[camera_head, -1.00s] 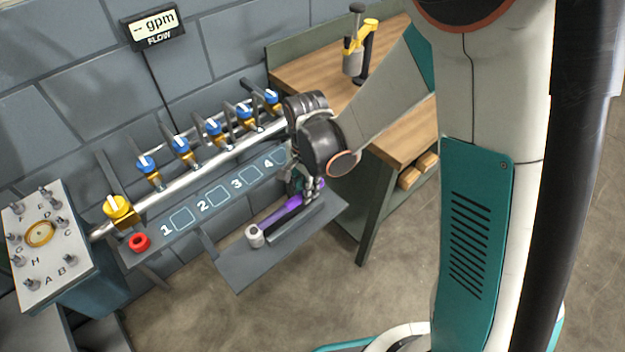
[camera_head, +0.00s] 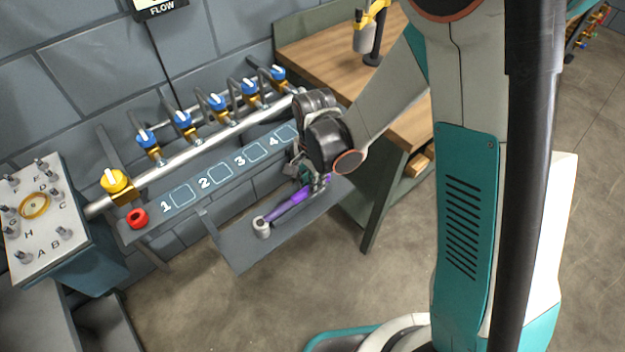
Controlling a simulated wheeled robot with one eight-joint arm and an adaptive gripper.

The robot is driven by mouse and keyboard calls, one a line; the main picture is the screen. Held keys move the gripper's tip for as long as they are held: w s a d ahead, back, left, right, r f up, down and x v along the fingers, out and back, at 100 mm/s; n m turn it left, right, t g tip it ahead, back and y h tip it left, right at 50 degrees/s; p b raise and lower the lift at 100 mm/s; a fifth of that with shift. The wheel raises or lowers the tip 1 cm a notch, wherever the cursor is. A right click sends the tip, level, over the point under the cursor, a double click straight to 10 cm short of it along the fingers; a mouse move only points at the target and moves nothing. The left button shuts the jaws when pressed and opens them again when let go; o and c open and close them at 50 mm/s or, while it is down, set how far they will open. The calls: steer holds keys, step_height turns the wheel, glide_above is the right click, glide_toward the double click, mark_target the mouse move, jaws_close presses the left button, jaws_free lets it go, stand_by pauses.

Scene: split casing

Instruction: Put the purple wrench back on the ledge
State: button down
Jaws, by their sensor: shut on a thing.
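The purple wrench (camera_head: 289,203) has a pale grey socket end (camera_head: 261,227) at its lower left. My gripper (camera_head: 318,183) is shut on its upper right end, and my wrist hides part of that end. The wrench lies over the grey ledge (camera_head: 240,246), a shelf below the numbered panel. I cannot tell whether the wrench touches the ledge or hangs a little above it.
A lettered block (camera_head: 40,220) stands at left. A wooden workbench (camera_head: 330,50) stands behind my arm.

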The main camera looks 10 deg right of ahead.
steer(key=shift+f, duration=0.1)
steer(key=c, duration=1.4)
jaws_free()
steer(key=shift+c, duration=0.2)
step_height(320, 180, up, 12)
steer(key=shift+d, duration=0.1)
